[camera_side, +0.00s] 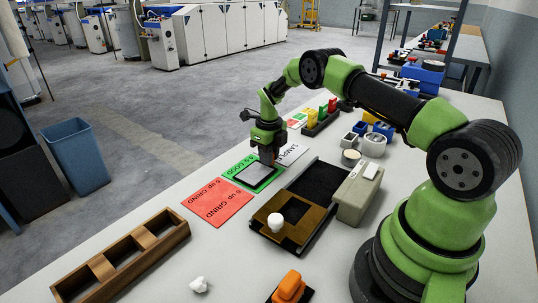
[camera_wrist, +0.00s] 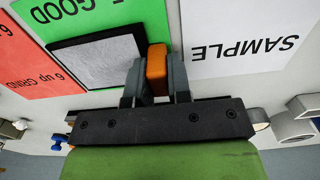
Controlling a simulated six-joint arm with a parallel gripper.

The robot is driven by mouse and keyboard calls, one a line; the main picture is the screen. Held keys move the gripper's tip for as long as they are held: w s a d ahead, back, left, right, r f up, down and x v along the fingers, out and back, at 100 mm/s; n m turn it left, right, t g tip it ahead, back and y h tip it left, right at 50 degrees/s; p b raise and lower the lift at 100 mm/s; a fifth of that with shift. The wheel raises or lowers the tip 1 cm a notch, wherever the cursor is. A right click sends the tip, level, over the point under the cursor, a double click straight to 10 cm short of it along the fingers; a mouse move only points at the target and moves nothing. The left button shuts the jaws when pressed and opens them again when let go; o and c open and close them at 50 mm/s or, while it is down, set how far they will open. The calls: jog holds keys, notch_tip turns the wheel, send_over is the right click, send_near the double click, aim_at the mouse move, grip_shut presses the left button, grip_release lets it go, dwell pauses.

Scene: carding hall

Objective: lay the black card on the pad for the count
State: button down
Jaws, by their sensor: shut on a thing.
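The black card (camera_side: 251,175) is a flat square with a grey face and black rim. It is at the green GOOD sheet (camera_side: 232,171); I cannot tell whether it touches it. The card also shows in the wrist view (camera_wrist: 98,63). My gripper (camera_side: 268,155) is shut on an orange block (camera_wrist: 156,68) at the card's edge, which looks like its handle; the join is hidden. A long dark board (camera_side: 320,180) lies to the right, with a brown plate (camera_side: 310,218) at its near end. I cannot tell which surface is the count pad.
A red GRIND sheet (camera_side: 217,202) and white SAMPLE sheet (camera_side: 291,154) flank the green one. A white knob (camera_side: 276,222) stands on the brown plate. A grey-green box (camera_side: 357,195) stands right of the board. A wooden tray (camera_side: 123,256) and an orange-handled item (camera_side: 289,287) are in front.

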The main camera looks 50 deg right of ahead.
jog(key=shift+f, duration=0.1)
jog(key=c, duration=1.1)
grip_release()
jog(key=shift+o, duration=0.2)
